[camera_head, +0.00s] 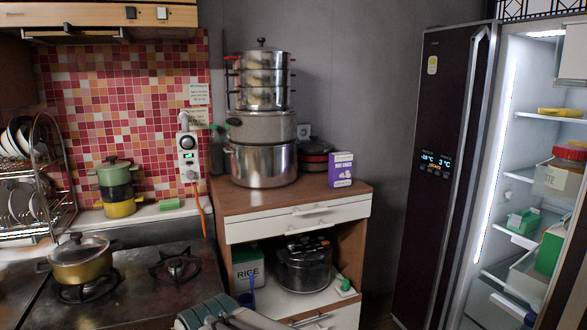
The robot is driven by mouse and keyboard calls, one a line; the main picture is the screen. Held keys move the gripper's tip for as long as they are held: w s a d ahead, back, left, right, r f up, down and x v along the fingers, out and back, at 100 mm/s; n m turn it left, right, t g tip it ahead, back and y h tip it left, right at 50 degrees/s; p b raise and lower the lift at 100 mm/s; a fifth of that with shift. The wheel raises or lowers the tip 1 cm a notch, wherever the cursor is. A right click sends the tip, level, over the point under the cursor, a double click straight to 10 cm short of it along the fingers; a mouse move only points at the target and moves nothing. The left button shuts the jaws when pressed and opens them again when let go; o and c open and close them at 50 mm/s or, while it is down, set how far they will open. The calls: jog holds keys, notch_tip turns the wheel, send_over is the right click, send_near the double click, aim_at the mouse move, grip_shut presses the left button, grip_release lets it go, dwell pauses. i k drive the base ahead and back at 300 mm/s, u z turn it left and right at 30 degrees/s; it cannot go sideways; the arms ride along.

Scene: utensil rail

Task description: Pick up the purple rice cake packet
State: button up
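The purple rice cake packet (341,170) stands upright on the wooden cabinet top (330,195), near its right end. It is purple with a white top part and pale lettering. It stands to the right of a tall stack of steel pots and in front of a dark red-rimmed pan. Part of my arm shows at the bottom middle of the head view. I cannot make out my gripper's fingertips, and nothing touches the packet.
The steel pot stack (262,165) is close on the packet's left. The dark pan (314,155) is behind. The open fridge (520,180) stands to the right, with a floor gap before it. A stove with a lidded pot (82,262) is at left.

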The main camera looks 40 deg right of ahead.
aim_at(340, 164)
jog(key=z, duration=0.8)
jog(key=i, duration=0.8)
jog(key=z, duration=0.65)
